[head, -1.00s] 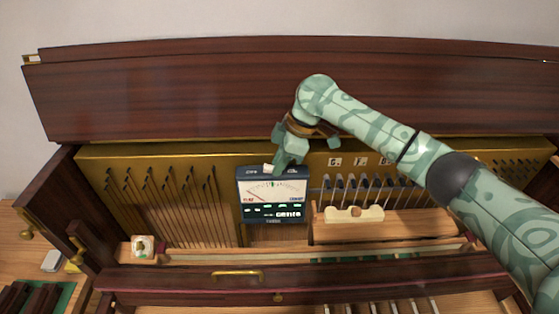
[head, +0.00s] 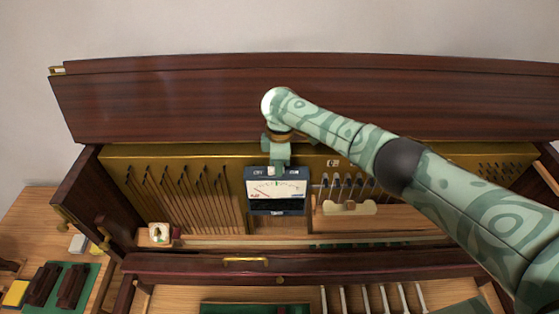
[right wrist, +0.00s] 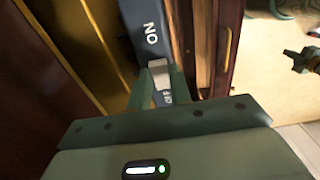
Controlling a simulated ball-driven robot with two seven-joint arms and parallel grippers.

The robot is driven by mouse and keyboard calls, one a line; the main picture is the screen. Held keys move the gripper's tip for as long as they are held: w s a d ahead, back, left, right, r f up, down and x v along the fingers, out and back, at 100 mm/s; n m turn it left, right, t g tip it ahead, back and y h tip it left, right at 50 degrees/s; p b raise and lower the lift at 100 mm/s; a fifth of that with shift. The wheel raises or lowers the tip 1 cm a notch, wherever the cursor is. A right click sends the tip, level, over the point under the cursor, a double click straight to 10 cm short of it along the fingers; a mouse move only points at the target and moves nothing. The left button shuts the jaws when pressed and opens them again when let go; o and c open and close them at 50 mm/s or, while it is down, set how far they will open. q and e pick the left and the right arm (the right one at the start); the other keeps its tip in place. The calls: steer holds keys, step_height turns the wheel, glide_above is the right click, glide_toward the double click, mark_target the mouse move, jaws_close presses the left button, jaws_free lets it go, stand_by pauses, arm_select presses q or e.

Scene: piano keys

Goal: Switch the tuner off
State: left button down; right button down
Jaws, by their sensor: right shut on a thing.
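The tuner (head: 276,190) is a dark blue box with a pale needle dial, standing among the strings inside the open piano. Its lower display is dark. On its top edge is a small pale switch (right wrist: 158,70), between the ON and OFF labels. My right gripper (head: 276,167) reaches down to the tuner's top and is shut on this switch; its two fingers show on both sides of it in the right wrist view (right wrist: 158,88). My left gripper is not in the head view; a small dark pronged shape at the right wrist view's right edge may be it.
A wooden rail with a pale scalloped piece (head: 348,208) stands right of the tuner. The raised lid (head: 330,100) rises behind. A brass-handled board (head: 330,262) crosses in front.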

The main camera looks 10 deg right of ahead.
steer(key=c, duration=1.3)
jaws_free()
steer(key=shift+r, duration=0.1)
step_height(320, 180, up, 16)
steer(key=p, duration=0.2)
steer(key=shift+d+p, duration=0.15)
steer(key=shift+p, duration=0.2)
